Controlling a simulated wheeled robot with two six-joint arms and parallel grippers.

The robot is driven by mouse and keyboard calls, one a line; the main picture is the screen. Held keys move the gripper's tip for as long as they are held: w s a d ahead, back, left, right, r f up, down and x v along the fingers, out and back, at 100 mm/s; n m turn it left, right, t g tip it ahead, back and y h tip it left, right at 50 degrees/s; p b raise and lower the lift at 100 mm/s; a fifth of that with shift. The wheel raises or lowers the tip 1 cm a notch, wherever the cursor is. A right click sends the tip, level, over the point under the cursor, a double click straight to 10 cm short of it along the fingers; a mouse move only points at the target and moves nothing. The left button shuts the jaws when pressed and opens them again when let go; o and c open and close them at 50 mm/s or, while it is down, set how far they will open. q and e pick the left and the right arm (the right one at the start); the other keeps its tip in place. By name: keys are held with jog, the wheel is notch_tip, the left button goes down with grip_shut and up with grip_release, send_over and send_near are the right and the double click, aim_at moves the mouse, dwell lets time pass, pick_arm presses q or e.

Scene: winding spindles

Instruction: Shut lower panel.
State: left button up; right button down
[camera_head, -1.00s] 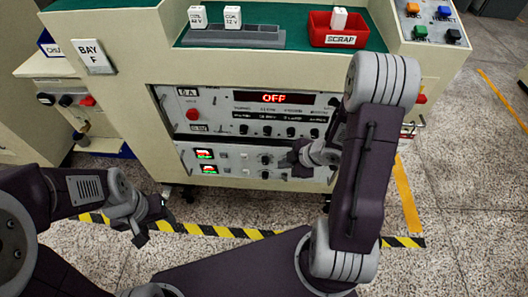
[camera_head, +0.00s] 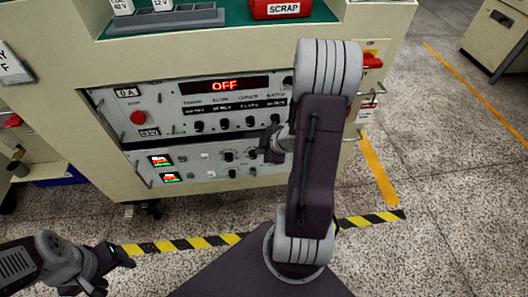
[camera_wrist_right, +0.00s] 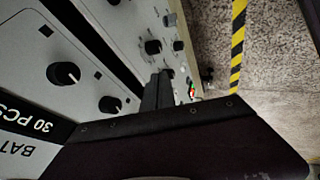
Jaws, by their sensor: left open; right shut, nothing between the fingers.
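The lower panel (camera_head: 195,168) is a pale grey front with two small coloured screens, knobs and a handle at its left end. It sits below the upper panel (camera_head: 160,105), with a dark gap between them. Whether it stands out from the cabinet is hard to tell. My right gripper (camera_head: 270,146) is shut and empty at the right part of the lower panel. Its fingers also show in the right wrist view (camera_wrist_right: 158,92), close to the panel face; contact is unclear. My arm hides the panel's right end. My left gripper (camera_head: 112,272) is open, low at the left.
The upper panel shows a red OFF display (camera_head: 226,86) and a red button (camera_head: 138,118). A red scrap bin (camera_head: 280,8) and a grey rack (camera_head: 165,20) stand on top of the cabinet.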

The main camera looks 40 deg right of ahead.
pick_arm(q)
jog(key=shift+f+b, duration=0.7)
jog(key=shift+f, duration=0.6)
pick_arm(e)
jog(key=shift+w+d+f, duration=0.3)
jog(key=shift+w+f, duration=0.3)
jog(key=shift+w, duration=0.4)
jog(key=shift+w+d+f, duration=0.25)
jog(key=shift+w+f, duration=0.3)
jog(key=shift+w, duration=0.5)
jog(key=shift+w+d+f, duration=0.3)
jog(key=shift+w+f, duration=0.3)
jog(key=shift+w, duration=0.4)
jog(key=shift+w+d+r, duration=0.1)
jog(key=shift+r, duration=0.05)
pick_arm(q)
jog(key=shift+w+d+r+p, duration=0.25)
jog(key=shift+w+r+p, duration=0.15)
jog(key=shift+r+p, duration=0.15)
jog(key=shift+w+d+r+p, duration=0.2)
jog(key=shift+w+r+p, duration=0.15)
jog(key=shift+r+p, duration=0.2)
pick_arm(e)
jog(key=w+d, duration=0.2)
jog(key=w, duration=0.1)
jog(key=shift+w, duration=0.1)
